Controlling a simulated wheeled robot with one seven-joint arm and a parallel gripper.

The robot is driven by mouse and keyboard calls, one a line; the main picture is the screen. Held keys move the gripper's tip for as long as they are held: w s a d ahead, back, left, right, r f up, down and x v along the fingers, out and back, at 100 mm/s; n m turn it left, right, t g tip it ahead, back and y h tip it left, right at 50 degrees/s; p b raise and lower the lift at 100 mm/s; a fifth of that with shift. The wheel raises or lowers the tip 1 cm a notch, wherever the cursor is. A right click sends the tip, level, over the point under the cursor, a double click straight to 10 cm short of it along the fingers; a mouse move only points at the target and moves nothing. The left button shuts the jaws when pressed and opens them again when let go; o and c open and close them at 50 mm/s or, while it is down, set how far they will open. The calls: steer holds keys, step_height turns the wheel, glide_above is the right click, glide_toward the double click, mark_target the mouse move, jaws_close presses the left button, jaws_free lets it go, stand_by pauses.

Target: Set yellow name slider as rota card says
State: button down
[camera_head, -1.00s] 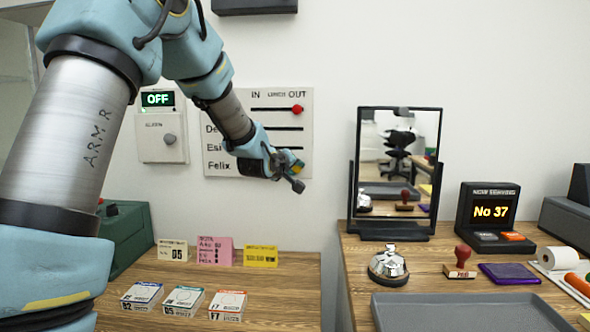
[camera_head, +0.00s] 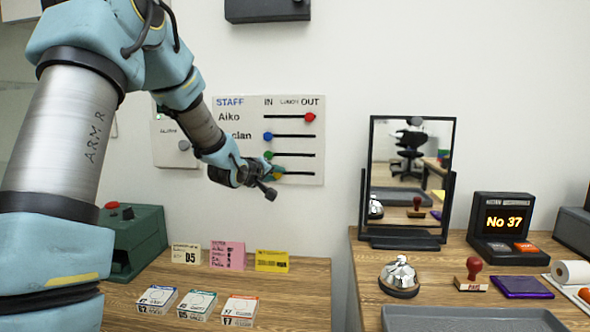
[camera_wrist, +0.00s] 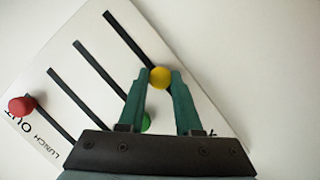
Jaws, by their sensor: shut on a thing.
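The white staff board (camera_head: 242,112) hangs on the wall with columns IN, LUNCH and OUT. My gripper (camera_head: 277,173) is at its lowest slot. In the wrist view its green fingers (camera_wrist: 159,88) are closed around the yellow knob (camera_wrist: 159,77). The yellow knob stands well away from the OUT end, towards the IN end; its exact stop is unclear. The red knob (camera_head: 310,117) is at OUT; the blue knob (camera_head: 268,136) and green knob (camera_head: 268,155) are at IN. The pink card (camera_head: 228,257), seemingly the rota, stands on the left desk; its lines are too small to read surely.
A white card (camera_head: 186,254) and a yellow card (camera_head: 272,261) flank the pink one. Several small boxes (camera_head: 197,304) lie in front. A green device with a red button (camera_head: 138,240) stands left. A mirror (camera_head: 447,215) stands on the right desk. The wall right of the board is clear.

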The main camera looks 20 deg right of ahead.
steer(key=shift+w+a+p, duration=0.2)
steer(key=shift+w+a, duration=0.2)
steer(key=shift+a, duration=0.3)
steer(key=shift+w+a+p, duration=0.2)
steer(key=shift+w+a, duration=0.2)
steer(key=shift+a, duration=0.3)
steer(key=c, duration=0.6)
jaws_free()
steer(key=b+v, duration=0.1)
steer(key=v, duration=0.9)
steer(key=shift+s+a, duration=0.3)
